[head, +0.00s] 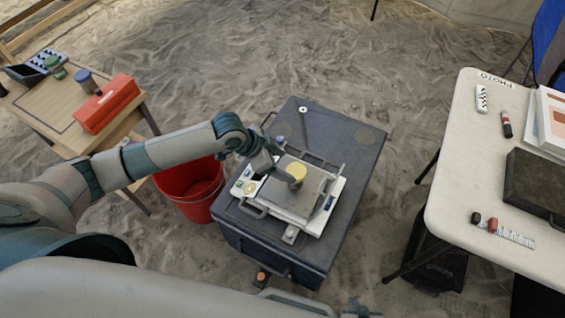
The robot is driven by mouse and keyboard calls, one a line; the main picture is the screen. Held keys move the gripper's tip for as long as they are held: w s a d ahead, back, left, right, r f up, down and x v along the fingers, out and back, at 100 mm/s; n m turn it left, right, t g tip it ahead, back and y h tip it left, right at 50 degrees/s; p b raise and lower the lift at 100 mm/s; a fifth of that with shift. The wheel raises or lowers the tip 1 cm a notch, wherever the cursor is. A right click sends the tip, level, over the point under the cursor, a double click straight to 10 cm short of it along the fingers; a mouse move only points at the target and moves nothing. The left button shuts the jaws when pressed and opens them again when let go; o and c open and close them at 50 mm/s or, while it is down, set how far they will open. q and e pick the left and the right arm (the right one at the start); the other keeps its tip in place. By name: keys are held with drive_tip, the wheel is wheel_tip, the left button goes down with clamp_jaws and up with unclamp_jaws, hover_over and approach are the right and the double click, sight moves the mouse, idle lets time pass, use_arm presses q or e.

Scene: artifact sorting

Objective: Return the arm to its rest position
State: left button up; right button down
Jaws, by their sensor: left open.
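My left arm reaches in from the left. My left gripper (277,166) is open, above the left part of a white-framed tray device (318,222) with a grey plate (290,199). A small yellow-topped cylinder (297,171) stands on the grey plate, just right of the gripper's fingers. I cannot tell whether the fingers touch it. The device sits on a dark case-like stand (350,150). My right gripper is not in view.
A red bucket (190,190) stands on the sand below my left arm. A wooden table (45,105) with a red box (107,103) is at the left. A pale table (470,190) with a dark case (537,185) is at the right.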

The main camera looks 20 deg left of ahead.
idle(0.3)
use_arm(q)
drive_tip(key=s+d+n, duration=0.2)
drive_tip(key=s+d, duration=0.4)
drive_tip(key=s, duration=0.5)
drive_tip(key=s+a+f+n+y, duration=0.1)
drive_tip(key=s+a+n+y, duration=0.5)
drive_tip(key=s+a, duration=1)
drive_tip(key=w+d+f+n+h, duration=0.1)
drive_tip(key=w+d+f, duration=0.15)
drive_tip(key=f, duration=0.55)
drive_tip(key=w+d+f, duration=0.2)
drive_tip(key=d+f, duration=0.1)
drive_tip(key=f, duration=0.6)
drive_tip(key=s+f+t, duration=0.1)
drive_tip(key=f, duration=0.7)
drive_tip(key=s+d+f+t+h, duration=0.1)
drive_tip(key=s+f, duration=0.1)
drive_tip(key=f, duration=0.7)
drive_tip(key=shift+d, duration=0.3)
drive_tip(key=shift+o, duration=0.4)
drive_tip(key=shift+s, duration=0.15)
idle(0.8)
